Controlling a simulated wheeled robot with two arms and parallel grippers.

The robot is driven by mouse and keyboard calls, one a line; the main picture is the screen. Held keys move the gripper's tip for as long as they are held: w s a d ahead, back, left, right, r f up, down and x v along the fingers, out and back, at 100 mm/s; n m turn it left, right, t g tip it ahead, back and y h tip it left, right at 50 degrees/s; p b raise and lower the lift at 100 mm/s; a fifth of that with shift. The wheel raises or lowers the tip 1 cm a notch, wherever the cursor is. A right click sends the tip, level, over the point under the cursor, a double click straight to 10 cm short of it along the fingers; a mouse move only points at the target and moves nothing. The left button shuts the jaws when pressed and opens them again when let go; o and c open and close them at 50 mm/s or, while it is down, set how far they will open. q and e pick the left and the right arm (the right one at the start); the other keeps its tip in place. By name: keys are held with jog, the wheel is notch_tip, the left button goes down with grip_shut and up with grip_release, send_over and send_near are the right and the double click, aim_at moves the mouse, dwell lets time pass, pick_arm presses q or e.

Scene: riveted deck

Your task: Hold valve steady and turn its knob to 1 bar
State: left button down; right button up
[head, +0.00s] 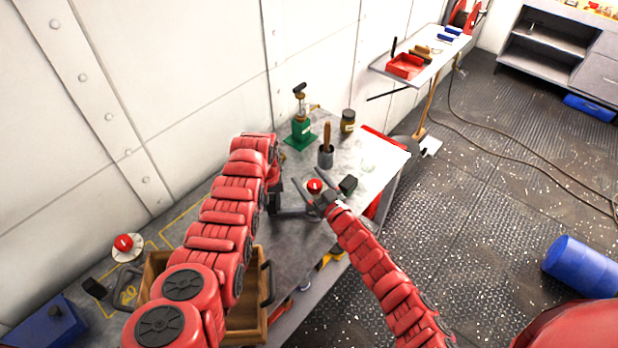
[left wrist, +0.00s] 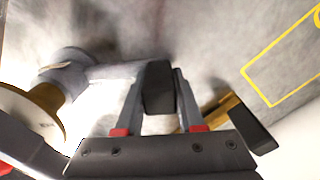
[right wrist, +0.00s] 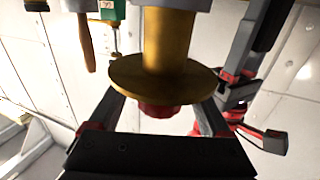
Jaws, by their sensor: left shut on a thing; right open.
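The valve's red knob (head: 314,185) sits on the steel bench in the head view. In the right wrist view the red knob (right wrist: 158,111) shows beside a brass disc (right wrist: 165,75) and brass stem (right wrist: 168,35). My right gripper (right wrist: 162,103) is open, its fingers on either side of the knob; contact is unclear. My left gripper (head: 284,206) is beside the valve, partly hidden by its arm. In the left wrist view my left gripper (left wrist: 158,76) is shut on a dark block at the end of the valve's grey pipe (left wrist: 115,72). The dial (left wrist: 28,112) shows at left, its reading illegible.
A green hand pump (head: 299,131), a pot with a wooden handle (head: 326,155) and a jar (head: 348,121) stand behind the valve. A wooden crate (head: 254,326) and another red-knobbed dial (head: 127,246) are nearer at left. The bench's right end has bare room.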

jog(key=shift+w+a, duration=0.1)
jog(key=shift+w, duration=0.1)
grip_shut()
jog(key=shift+f, duration=0.1)
jog(key=shift+f, duration=0.1)
